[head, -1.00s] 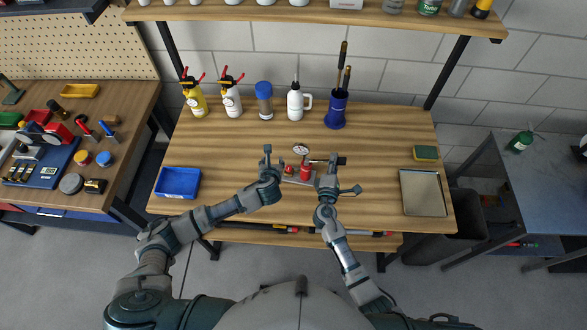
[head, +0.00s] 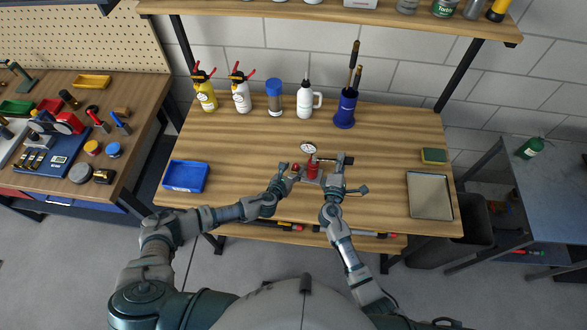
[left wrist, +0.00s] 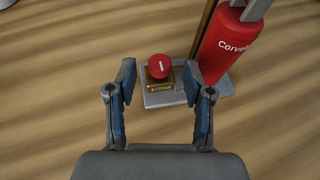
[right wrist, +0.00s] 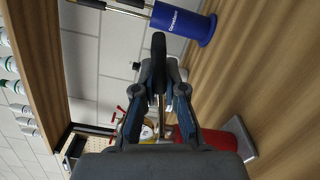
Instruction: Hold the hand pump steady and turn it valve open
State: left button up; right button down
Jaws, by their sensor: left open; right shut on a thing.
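The red hand pump (head: 312,169) stands on the wooden workbench, with a round white gauge (head: 308,148) behind it. The left wrist view shows its red cylinder (left wrist: 227,48), grey base plate (left wrist: 160,99) and red round valve knob (left wrist: 160,67) with a white line on a brass block (left wrist: 159,83). My left gripper (head: 290,171) is open, its fingers (left wrist: 158,76) to either side of the knob with gaps. My right gripper (head: 338,168) is shut on the pump's black handle (right wrist: 158,55); its fingers (right wrist: 159,85) hide part of the handle.
A blue bin (head: 185,176) sits at the bench's left, a metal tray (head: 430,196) at its right. Spray bottles (head: 241,93), a white jug (head: 305,97) and a blue holder (head: 345,108) line the back. The bench between bin and pump is clear.

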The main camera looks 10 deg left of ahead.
pick_arm(q)
jog(key=shift+w+d+f, duration=0.1)
jog(key=shift+w+f, duration=0.1)
jog(key=shift+w, duration=0.25)
jog(key=shift+c, duration=0.2)
grip_shut()
jog(key=shift+d+n+t+y, duration=0.2)
jog(key=shift+n+y, duration=0.55)
jog(key=shift+y, duration=0.1)
jog(key=shift+d+n+t+y, duration=0.2)
jog(key=shift+n+y, duration=0.55)
jog(key=shift+y, duration=0.1)
jog(key=shift+d+n+y, duration=0.2)
jog(key=shift+n+y, duration=1.2)
jog(key=shift+y, duration=0.3)
